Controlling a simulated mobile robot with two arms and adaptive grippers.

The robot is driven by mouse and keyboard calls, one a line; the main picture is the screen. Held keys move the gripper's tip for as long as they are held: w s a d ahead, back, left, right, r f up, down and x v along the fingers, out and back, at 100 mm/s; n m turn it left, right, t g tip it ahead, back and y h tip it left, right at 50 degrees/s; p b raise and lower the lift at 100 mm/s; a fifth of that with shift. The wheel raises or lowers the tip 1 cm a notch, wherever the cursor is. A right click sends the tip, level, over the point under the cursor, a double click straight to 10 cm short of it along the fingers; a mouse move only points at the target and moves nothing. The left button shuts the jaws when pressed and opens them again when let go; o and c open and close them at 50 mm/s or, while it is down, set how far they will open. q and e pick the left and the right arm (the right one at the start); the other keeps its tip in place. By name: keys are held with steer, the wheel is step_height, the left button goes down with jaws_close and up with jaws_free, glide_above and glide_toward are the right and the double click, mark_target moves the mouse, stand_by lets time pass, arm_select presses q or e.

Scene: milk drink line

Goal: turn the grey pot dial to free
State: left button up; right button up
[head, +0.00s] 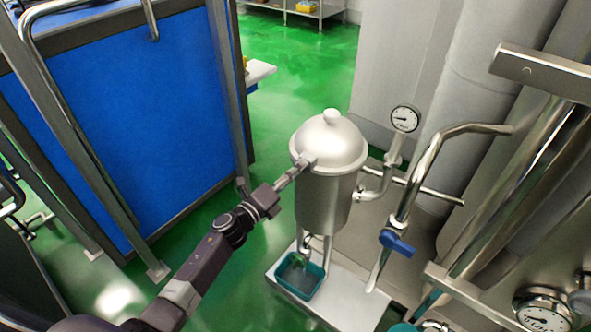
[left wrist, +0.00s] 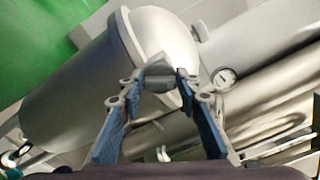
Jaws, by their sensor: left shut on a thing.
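The grey pot (head: 322,200) is a metal vessel with a domed, knobbed lid, standing upright on legs. Its grey dial (head: 309,160) sticks out from the rim, on the side facing my left arm. My left gripper (head: 300,166) reaches in from the left and is shut on this dial. In the left wrist view, the two blue-lined fingers of the left gripper (left wrist: 160,82) close on both sides of the dial (left wrist: 158,74), with the pot (left wrist: 80,90) tilted behind it. The fingers hide part of the dial, and I cannot read any marking on it. My right gripper is out of view.
A teal tray (head: 318,268) sits below the pot on a light platform (head: 347,303). A gauge (head: 405,119) and pipes stand close on the right, with a blue valve handle (head: 397,243). A blue framed panel (head: 120,120) stands at the left. Green floor (head: 300,75) lies open behind.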

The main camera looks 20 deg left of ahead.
arm_select(q)
steer(key=n+p, duration=0.1)
steer(key=n, duration=0.4)
steer(key=shift+a+n, duration=0.1)
steer(key=shift+n, duration=0.2)
stand_by(0.4)
steer(key=o, duration=1.1)
steer(key=shift+f, duration=0.1)
steer(key=v, duration=1.2)
